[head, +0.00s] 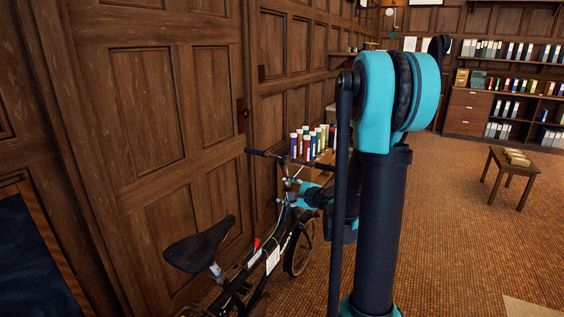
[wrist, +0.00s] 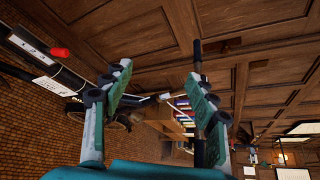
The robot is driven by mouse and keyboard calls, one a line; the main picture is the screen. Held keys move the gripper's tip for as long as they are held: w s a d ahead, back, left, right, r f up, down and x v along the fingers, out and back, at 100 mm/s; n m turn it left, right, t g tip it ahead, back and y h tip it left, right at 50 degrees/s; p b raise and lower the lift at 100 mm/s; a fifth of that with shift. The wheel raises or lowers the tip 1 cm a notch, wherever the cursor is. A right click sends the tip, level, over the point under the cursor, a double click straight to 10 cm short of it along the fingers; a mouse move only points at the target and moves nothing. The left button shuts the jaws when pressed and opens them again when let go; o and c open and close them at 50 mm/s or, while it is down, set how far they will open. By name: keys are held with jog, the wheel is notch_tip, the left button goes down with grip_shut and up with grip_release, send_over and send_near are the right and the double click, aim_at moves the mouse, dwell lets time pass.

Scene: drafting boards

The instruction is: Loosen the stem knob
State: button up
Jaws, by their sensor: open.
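A black folding bicycle (head: 240,272) stands beside the panelled wall in the head view, its handlebar (head: 262,153) raised on a tall stem. My gripper (head: 293,190) is at the upper stem, just below the handlebar. In the wrist view, my gripper (wrist: 159,70) is open, with its two fingers apart and nothing clamped between them. A thin light rod shows between and beyond the fingers. The bicycle frame (wrist: 70,80) runs in from the left of the wrist view. The stem knob is too small or too hidden by my gripper to pick out surely.
The wooden wall (head: 150,130) is close behind the bicycle. Colourful bottles or tubes (head: 312,142) stand on a box past the handlebar. A small wooden table (head: 513,172) stands at right. The carpet between is open. Shelves (head: 510,95) line the far wall.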

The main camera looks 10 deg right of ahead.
aim_at(284, 162)
jog(key=w+d+r+m+t+h, duration=0.1)
jog(key=w+d+m+t, duration=0.3)
jog(key=w+d+m, duration=0.45)
jog(key=shift+m, duration=0.95)
jog(key=x, duration=1.8)
jog(key=shift+a+r, duration=0.3)
jog(key=c, duration=1.2)
jog(key=shift+d, duration=0.1)
